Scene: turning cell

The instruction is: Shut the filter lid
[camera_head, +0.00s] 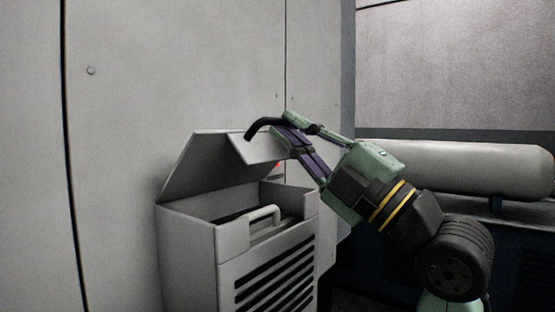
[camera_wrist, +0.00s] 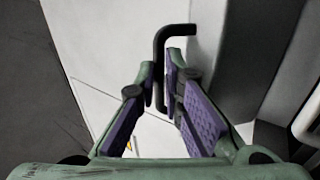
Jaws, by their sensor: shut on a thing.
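The filter lid (camera_head: 203,162) is a grey panel standing raised and tilted above the open filter box (camera_head: 186,238). A black bent handle (camera_head: 262,124) sticks out at the lid's upper right. My gripper (camera_head: 285,127) reaches in from the right and is shut on this handle. In the wrist view the handle (camera_wrist: 160,45) runs down between the fingertips (camera_wrist: 162,80), and the pale lid face (camera_wrist: 105,45) lies behind it. The fingers partly cover the handle and the lid's right side.
Inside the open box is a filter insert with a pale handle (camera_head: 262,219). The box front has dark slots. A large grey cabinet wall (camera_head: 170,70) stands close behind. A pale horizontal cylinder (camera_head: 460,168) lies to the right, behind my arm.

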